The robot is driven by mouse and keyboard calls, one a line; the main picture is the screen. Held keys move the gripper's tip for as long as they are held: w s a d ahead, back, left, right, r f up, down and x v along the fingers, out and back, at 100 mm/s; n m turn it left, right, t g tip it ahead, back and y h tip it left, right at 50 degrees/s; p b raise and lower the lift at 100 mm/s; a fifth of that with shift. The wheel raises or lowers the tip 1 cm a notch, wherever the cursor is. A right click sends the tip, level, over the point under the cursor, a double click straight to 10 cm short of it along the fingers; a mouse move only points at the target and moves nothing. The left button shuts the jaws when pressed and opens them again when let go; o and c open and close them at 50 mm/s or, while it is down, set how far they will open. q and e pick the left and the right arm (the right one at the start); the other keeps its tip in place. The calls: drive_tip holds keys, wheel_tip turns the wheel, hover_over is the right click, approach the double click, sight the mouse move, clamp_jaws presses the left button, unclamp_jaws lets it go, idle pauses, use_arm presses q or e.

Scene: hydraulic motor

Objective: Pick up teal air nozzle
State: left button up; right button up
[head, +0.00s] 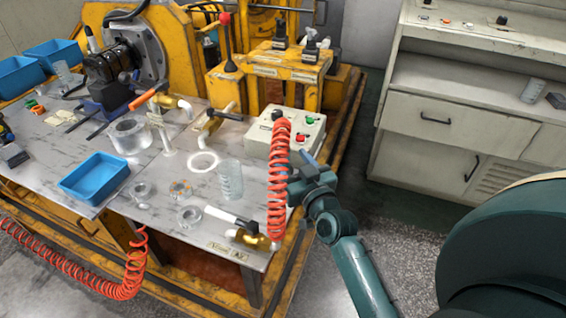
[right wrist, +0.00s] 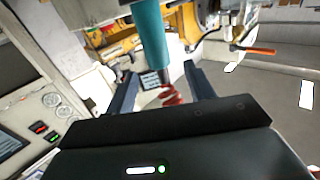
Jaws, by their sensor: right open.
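In the right wrist view the teal air nozzle (right wrist: 151,38) is a teal cylinder with a dark lower end and a red coiled hose (right wrist: 171,95) below it. My right gripper (right wrist: 160,82) is open, with one blue finger on each side of the nozzle's line; I cannot tell whether either touches it. In the head view the red coiled hose (head: 277,185) hangs in front of the control box, and my right gripper (head: 300,168) is just right of it. The nozzle's teal body is not clearly visible there. My left gripper is not in view.
A control box (head: 262,140) with buttons stands beside the hose. A blue tray (head: 94,178), clear cups and a white-handled tool (head: 231,217) lie on the metal table (head: 160,222). A yellow machine (head: 188,60) is behind. Open floor separates the bench from the cream cabinet (head: 430,155).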

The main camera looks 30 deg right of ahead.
sight(286, 153)
drive_tip(key=shift+w+d+f, duration=0.1)
drive_tip(key=shift+w+f, duration=0.1)
drive_tip(key=shift+w, duration=1.2)
drive_tip(key=shift+w+d+f, duration=0.1)
drive_tip(key=shift+w+f, duration=0.05)
drive_tip(key=shift+w, duration=1.2)
drive_tip(key=shift+c, duration=0.2)
drive_tip(key=c, duration=1.1)
